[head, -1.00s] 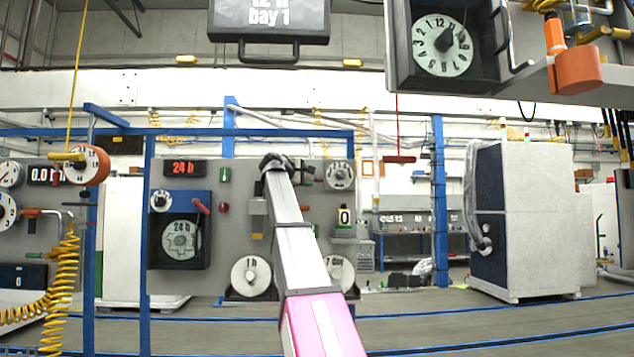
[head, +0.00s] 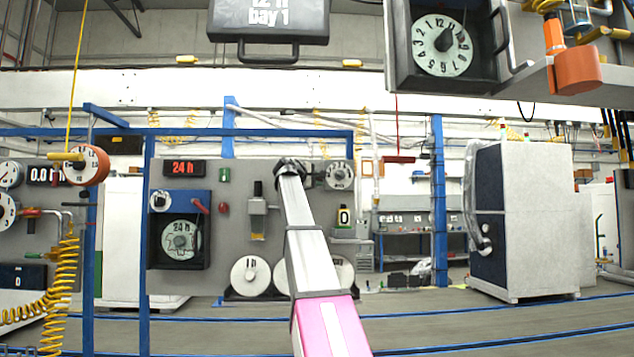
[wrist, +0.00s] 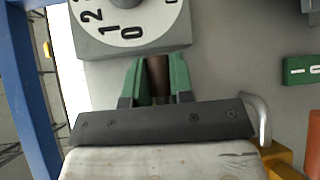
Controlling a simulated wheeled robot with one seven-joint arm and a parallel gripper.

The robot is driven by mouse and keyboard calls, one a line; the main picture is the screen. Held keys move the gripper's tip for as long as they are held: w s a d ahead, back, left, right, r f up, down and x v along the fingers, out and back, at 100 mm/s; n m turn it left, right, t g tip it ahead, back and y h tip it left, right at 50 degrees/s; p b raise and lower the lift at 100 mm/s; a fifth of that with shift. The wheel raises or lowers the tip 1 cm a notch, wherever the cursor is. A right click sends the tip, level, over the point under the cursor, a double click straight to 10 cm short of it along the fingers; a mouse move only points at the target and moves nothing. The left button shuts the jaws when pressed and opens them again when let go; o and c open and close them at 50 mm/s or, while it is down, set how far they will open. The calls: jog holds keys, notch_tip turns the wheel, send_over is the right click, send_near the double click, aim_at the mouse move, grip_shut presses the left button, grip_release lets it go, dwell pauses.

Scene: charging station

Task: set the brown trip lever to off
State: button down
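A dark brown bar, which looks like the brown trip lever (wrist: 157,75), stands between the two green fingers of my gripper (wrist: 159,82) in the wrist view. It fills most of the gap between them. I cannot tell whether the fingers press on it. Its lower part is hidden behind the dark gripper body, and its on or off position is not clear. In the head view my gripper (head: 290,165) is a small dark shape at the end of my arm, in front of the grey panel. The lever cannot be made out there.
A white numbered dial (wrist: 130,18) is just above the fingers. A green 1/0 plate (wrist: 302,69) and a bent grey handle (wrist: 261,118) are at the right. A blue post (wrist: 25,75) stands at the left. In the head view, a large clock box (head: 443,45) hangs upper right.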

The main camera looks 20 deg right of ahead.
dwell(0.3)
jog(key=f+m+y, duration=0.1)
jog(key=m+y, duration=0.1)
jog(key=shift+f+y, duration=0.1)
jog(key=shift+y, duration=0.3)
jog(key=shift+w+a+f+m+t+y, duration=0.2)
jog(key=shift+a+f+m+y, duration=0.35)
jog(key=shift+m+y, duration=0.9)
jog(key=shift+w+a+f+m+t+y, duration=0.15)
jog(key=shift+a+f+m+t+y, duration=0.35)
jog(key=shift+y, duration=1.65)
jog(key=shift+w+a+f+m+y, duration=0.15)
jog(key=shift+a+f+m+y, duration=0.2)
jog(key=shift+a+m+y, duration=1.05)
jog(key=shift+d+n+y, duration=0.25)
jog(key=shift+d+y, duration=0.25)
jog(key=shift+d, duration=0.05)
jog(key=c, duration=1)
grip_release()
